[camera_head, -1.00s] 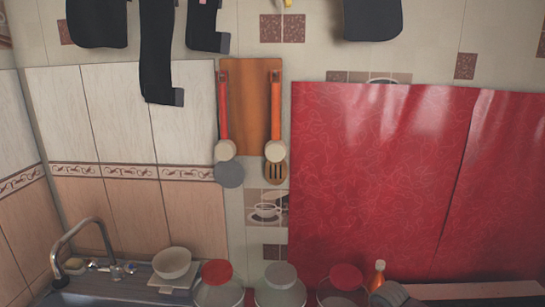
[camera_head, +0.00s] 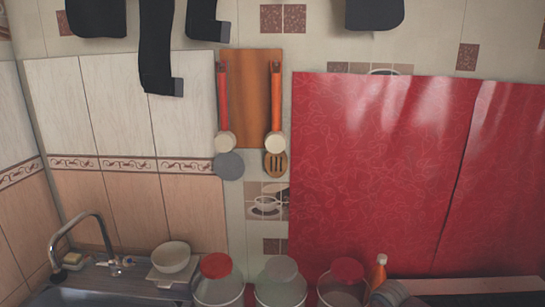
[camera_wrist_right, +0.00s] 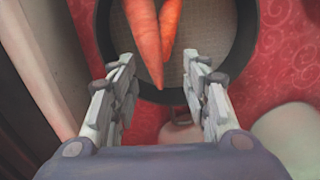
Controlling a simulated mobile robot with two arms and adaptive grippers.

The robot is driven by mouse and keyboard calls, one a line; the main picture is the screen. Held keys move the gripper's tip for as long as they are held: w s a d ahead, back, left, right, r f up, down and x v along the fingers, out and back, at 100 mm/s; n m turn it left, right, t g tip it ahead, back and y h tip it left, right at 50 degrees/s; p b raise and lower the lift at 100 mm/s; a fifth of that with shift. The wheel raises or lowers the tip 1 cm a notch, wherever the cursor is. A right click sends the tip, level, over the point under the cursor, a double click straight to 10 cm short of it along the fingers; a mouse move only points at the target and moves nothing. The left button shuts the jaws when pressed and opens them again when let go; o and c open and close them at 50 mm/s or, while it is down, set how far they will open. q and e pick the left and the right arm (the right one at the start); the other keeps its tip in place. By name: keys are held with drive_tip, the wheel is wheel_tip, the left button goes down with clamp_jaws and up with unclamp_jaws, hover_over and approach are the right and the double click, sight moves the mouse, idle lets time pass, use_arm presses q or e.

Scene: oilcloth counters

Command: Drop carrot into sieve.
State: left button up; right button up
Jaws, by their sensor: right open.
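In the right wrist view two orange carrots, a left one (camera_wrist_right: 144,30) and a right one (camera_wrist_right: 171,22), lie against the mesh of a round sieve (camera_wrist_right: 245,50) with a dark rim. Their tips point toward my right gripper (camera_wrist_right: 158,62), and their upper ends are cut off by the frame. My right gripper is open, its fingers spread on either side of the carrot tips, over the near part of the sieve. I cannot tell how high the fingers are above the carrots. My left gripper is not in view. I cannot make out the carrots in the head view.
The sieve is over red patterned oilcloth (camera_wrist_right: 285,35). A pale rounded object (camera_wrist_right: 290,135) is at lower right. In the head view, jars with a red lid (camera_head: 216,266) and a grey lid (camera_head: 280,269) stand beside a white bowl (camera_head: 172,257), near the sink tap (camera_head: 85,232).

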wheel_tip(320, 180, up, 12)
idle(0.4)
